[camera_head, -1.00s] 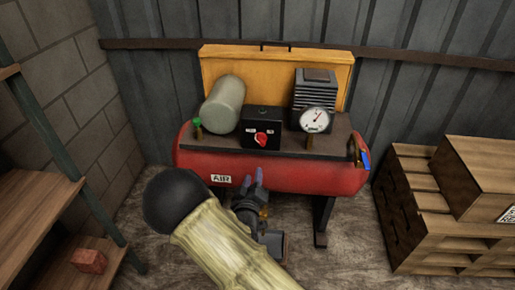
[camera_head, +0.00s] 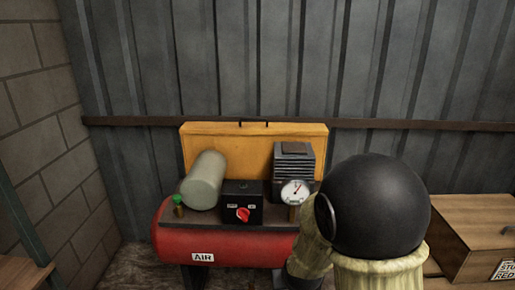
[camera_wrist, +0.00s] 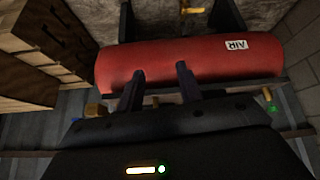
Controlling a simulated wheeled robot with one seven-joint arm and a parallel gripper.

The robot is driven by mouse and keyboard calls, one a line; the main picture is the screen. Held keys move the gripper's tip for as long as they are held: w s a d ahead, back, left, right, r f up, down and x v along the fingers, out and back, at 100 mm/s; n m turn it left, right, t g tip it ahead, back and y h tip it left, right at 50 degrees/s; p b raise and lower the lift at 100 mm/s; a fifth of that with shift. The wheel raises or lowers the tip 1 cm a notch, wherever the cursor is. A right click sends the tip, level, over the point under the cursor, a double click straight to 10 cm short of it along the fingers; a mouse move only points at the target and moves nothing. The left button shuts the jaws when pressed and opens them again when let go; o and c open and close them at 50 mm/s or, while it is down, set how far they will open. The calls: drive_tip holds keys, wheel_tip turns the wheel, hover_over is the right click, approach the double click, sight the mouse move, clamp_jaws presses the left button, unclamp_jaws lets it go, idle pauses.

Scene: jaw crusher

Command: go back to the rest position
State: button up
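My gripper (camera_wrist: 160,72) shows in the wrist view, its two dark fingers apart with nothing between them. The red air tank (camera_wrist: 190,62) lies beyond the fingertips, with its AIR label upside down in that view. I cannot tell the gap between fingers and tank. In the head view my arm, with its black round joint, stands at right of centre in front of the compressor (camera_head: 228,245), and my gripper is not visible there. The compressor carries a black box with a red knob (camera_head: 243,214), a dial gauge (camera_head: 295,192) and a grey cylinder (camera_head: 203,180).
An orange panel (camera_head: 255,145) stands behind the compressor, against the corrugated wall (camera_head: 300,60). A shelf edge (camera_head: 25,272) shows at lower left. The space above the compressor is clear.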

drive_tip(key=s+d+r+m+g, duration=0.1)
drive_tip(key=s+d+r+g, duration=0.15)
drive_tip(key=s, duration=0.35)
drive_tip(key=s+d+r+g, duration=0.1)
drive_tip(key=s+d+r, duration=0.1)
drive_tip(key=s+d, duration=0.3)
wheel_tip(320, 180, up, 25)
drive_tip(key=p, duration=2.5)
drive_tip(key=shift+s+a, duration=0.45)
drive_tip(key=shift+s, duration=0.1)
